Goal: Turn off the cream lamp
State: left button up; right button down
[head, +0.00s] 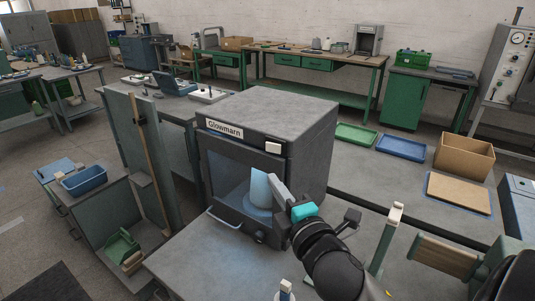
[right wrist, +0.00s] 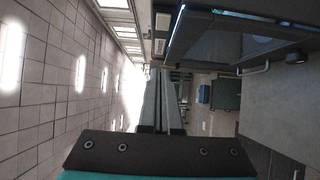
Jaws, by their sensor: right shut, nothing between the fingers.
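A dark grey box labelled Glowmarn (head: 225,128) stands on the bench, with a dark window in its front. A small cream block, which looks like the cream lamp (head: 273,148), sits at the right of its top front strip. It also shows in the right wrist view (right wrist: 163,21); I cannot tell whether it is lit. A pale blue cone (head: 258,190) shows at the window, partly hidden by my gripper. My right gripper (head: 273,180) is shut and empty, in front of the box and below the cream block. Its closed fingers fill the middle of the wrist view (right wrist: 158,75). My left gripper is not in view.
A green tray (head: 357,135), a blue tray (head: 401,146) and a cardboard box (head: 464,157) lie right of the dark box. A handle (head: 222,218) sticks out below the window. A green post with a cream top (head: 387,235) stands right of my arm. The bench's front left is clear.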

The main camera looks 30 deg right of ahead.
aim_at(273, 148)
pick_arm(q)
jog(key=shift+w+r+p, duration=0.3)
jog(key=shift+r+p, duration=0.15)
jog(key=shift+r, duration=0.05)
pick_arm(e)
jog(key=d+x, duration=0.2)
jog(key=x, duration=0.9)
jog(key=shift+d, duration=0.4)
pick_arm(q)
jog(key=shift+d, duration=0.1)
